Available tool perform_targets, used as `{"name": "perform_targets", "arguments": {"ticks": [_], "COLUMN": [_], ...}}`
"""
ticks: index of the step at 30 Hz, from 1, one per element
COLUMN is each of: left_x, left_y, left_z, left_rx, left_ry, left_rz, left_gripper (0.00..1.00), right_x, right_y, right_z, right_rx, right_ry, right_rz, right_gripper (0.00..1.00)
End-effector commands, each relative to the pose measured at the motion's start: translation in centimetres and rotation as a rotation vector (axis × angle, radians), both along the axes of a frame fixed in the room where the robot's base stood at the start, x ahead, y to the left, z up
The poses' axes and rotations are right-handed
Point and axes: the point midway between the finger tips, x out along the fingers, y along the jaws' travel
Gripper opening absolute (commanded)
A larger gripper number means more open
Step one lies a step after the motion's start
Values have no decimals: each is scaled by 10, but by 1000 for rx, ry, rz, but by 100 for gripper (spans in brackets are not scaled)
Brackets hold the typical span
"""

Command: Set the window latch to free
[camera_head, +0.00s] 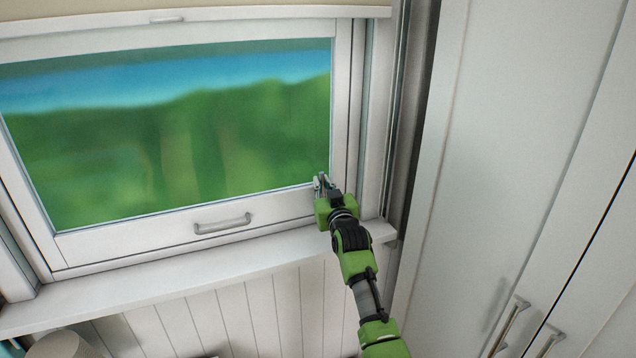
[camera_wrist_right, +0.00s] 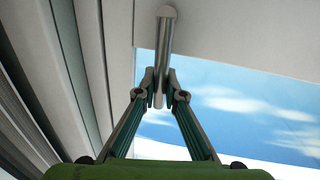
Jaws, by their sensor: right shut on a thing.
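The window (camera_head: 170,140) has a white frame and fills the upper left of the head view. The window latch is a grey metal lever; in the right wrist view the latch (camera_wrist_right: 166,40) hangs from the white frame, its lower end between my fingertips. My right gripper (camera_head: 322,182) is at the lower right corner of the window in the head view, hiding most of the latch there. In the right wrist view my right gripper (camera_wrist_right: 165,93) is shut on the lever's end. My left gripper is not in view.
A grey bar handle (camera_head: 222,224) sits on the window's bottom rail. A white sill (camera_head: 150,288) runs below it. Tall white cupboard doors (camera_head: 520,130) with metal handles (camera_head: 510,325) stand close on the right. A pale round object (camera_head: 62,345) is at the lower left.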

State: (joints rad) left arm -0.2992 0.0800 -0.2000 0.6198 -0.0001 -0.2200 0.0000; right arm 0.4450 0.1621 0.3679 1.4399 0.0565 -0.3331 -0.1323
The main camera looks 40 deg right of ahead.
Motion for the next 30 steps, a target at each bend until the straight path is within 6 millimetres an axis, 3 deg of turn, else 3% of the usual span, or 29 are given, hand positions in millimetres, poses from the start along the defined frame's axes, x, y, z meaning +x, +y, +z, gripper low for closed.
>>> {"name": "perform_targets", "arguments": {"ticks": [21,22,23,30], "left_x": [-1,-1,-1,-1], "left_y": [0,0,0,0], "left_z": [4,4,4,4], "left_rx": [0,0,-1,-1], "left_ry": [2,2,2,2], "left_rz": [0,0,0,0], "left_gripper": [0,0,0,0], "right_x": [-1,-1,-1,-1], "right_y": [-5,-5,-5,-5], "right_z": [-1,-1,-1,-1], "right_rx": [71,70,70,68], "right_ry": [-16,-15,-15,-16], "right_rz": [0,0,0,0], "right_gripper": [0,17,25,27]}}
